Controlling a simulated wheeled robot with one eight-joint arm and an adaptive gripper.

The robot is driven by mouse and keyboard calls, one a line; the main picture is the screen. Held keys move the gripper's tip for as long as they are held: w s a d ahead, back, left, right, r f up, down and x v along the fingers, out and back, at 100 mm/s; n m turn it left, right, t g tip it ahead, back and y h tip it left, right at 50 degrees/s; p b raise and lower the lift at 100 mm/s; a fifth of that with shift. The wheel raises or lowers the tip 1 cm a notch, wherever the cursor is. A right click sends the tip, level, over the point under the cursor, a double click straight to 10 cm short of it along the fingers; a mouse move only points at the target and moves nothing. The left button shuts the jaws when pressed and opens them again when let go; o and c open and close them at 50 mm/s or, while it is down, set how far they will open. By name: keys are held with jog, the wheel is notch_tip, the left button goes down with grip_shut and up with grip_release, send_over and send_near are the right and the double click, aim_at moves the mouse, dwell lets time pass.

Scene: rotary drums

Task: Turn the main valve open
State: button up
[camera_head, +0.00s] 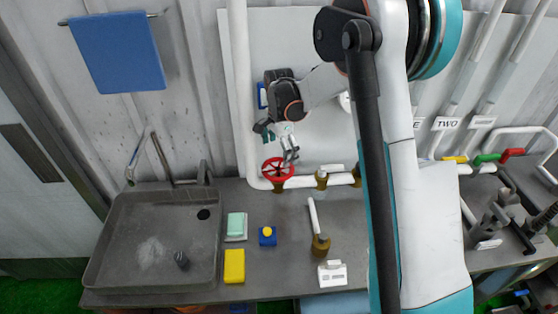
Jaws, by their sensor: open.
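A red round valve wheel (277,170) sits on a brass fitting on the white pipe, at the back of the counter just right of the sink. My gripper (290,157) points down just above and to the right of the wheel. Its fingers are apart and nothing shows between them. The fingertips are very near the wheel's right rim; I cannot tell whether they touch it. My arm hides part of the pipe run to the right.
A grey sink (150,240) with a faucet is at the left. Green and yellow sponges, a blue container (267,236) and a brass-ended pipe piece (320,243) lie on the counter (285,265). Yellow, green and red handles (487,158) are at the right. A blue towel (117,52) hangs on the wall.

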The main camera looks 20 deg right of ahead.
aim_at(279, 167)
notch_tip(279, 167, down, 6)
dwell(0.4)
jog(key=c, duration=0.8)
jog(key=shift+s, duration=0.15)
jog(key=shift+c, duration=0.8)
